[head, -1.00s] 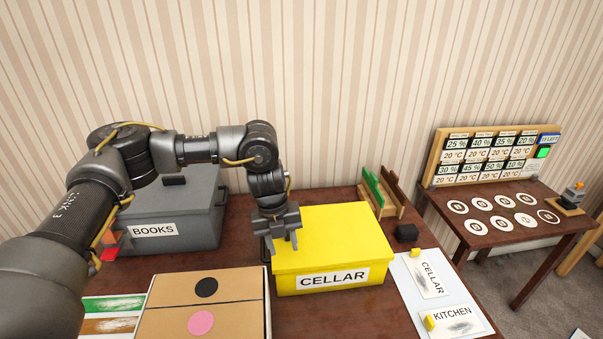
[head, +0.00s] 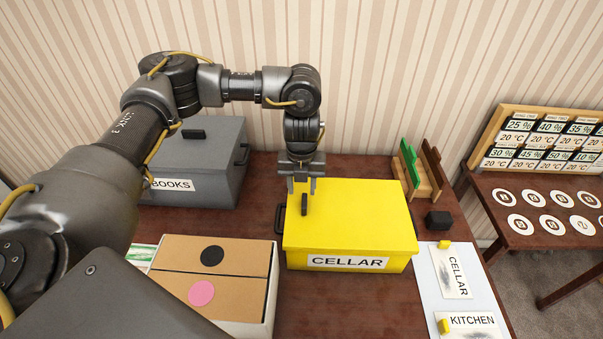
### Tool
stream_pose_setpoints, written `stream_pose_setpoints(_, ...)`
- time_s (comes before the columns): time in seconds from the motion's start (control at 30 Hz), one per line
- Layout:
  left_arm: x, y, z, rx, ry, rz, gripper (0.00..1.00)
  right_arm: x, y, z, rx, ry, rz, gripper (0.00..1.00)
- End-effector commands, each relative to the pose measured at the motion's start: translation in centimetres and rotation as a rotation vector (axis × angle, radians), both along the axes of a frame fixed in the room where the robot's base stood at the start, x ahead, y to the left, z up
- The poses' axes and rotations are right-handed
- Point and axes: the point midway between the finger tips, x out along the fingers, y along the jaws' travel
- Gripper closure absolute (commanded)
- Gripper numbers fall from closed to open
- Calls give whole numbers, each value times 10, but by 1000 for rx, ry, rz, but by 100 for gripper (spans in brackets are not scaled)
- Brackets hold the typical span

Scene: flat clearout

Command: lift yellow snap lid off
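The yellow box, labelled CELLAR (head: 347,263), stands on the brown table with its yellow lid (head: 360,215) on top. A small dark upright handle (head: 304,204) sits on the left part of the lid. My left gripper (head: 302,186) points down over the lid's back left part. Its two fingers are apart with nothing visible between them. The handle shows just below and in front of the fingers, seemingly clear of them; the exact gap is hard to judge. My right gripper is not in view.
Right of the yellow box are a green and brown rack (head: 428,182), a black block (head: 438,220) and a white board (head: 430,288) with CELLAR and KITCHEN cards.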

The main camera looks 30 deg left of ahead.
Motion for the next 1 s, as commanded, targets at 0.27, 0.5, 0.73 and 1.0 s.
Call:
stream_pose_setpoints(0.27,3,0,-48,0,8,6,60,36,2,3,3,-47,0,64)
stream_pose_setpoints(0.5,4,1,-62,1,4,6,60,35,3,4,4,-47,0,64)
stream_pose_setpoints(0.73,4,1,-63,0,4,5,60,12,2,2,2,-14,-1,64)
stream_pose_setpoints(1.0,4,1,-62,0,4,6,90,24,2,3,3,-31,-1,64)
